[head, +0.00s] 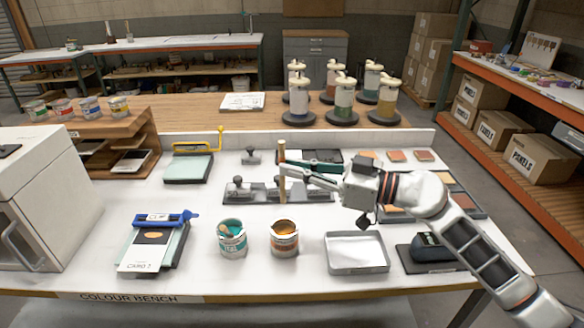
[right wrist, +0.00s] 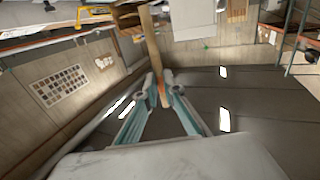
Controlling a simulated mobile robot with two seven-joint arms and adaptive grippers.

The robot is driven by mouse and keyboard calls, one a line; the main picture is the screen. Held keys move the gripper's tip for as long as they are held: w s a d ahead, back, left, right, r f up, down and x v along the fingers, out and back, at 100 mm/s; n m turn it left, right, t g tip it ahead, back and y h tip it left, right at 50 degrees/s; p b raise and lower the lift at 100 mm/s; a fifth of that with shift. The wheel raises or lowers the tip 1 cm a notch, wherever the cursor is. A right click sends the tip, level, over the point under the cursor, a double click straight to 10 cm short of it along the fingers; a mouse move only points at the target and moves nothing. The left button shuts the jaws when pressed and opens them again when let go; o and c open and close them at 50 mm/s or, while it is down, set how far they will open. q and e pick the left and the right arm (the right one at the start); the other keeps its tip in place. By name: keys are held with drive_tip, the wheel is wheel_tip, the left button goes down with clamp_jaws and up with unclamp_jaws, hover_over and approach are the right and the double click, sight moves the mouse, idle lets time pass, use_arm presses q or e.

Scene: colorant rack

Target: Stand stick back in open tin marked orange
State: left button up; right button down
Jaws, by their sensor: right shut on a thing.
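A wooden stick (head: 282,186) stands upright in the air, held by my right gripper (head: 284,168). In the right wrist view the stick (right wrist: 152,45) sits between the two fingers (right wrist: 158,88), with an orange stain near them. An open tin with orange paint (head: 284,240) stands on the bench in front of and below the stick; the stick is apart from it. Beside it on the left stands an open tin with teal paint (head: 232,240), with what looks like a stick leaning inside. My left gripper is not in view.
A metal tray (head: 357,253) stands right of the tins, and a dark device (head: 431,249) beyond it. A blue-clamped card board (head: 153,245) lies to the left. A grey plate with metal pieces (head: 245,192) lies behind the tins. Bench in front of the tins is clear.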

use_arm(q)
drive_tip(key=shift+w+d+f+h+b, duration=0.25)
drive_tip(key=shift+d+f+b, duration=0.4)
drive_tip(key=shift+b, duration=0.75)
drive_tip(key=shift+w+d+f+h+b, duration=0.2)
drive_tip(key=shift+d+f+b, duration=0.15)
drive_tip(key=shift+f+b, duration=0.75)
use_arm(e)
wheel_tip(320, 180, down, 12)
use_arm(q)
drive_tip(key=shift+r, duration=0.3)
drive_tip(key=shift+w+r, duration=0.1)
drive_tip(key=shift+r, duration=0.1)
use_arm(e)
drive_tip(key=c, duration=2.1)
unclamp_jaws()
drive_tip(key=shift+r, duration=0.1)
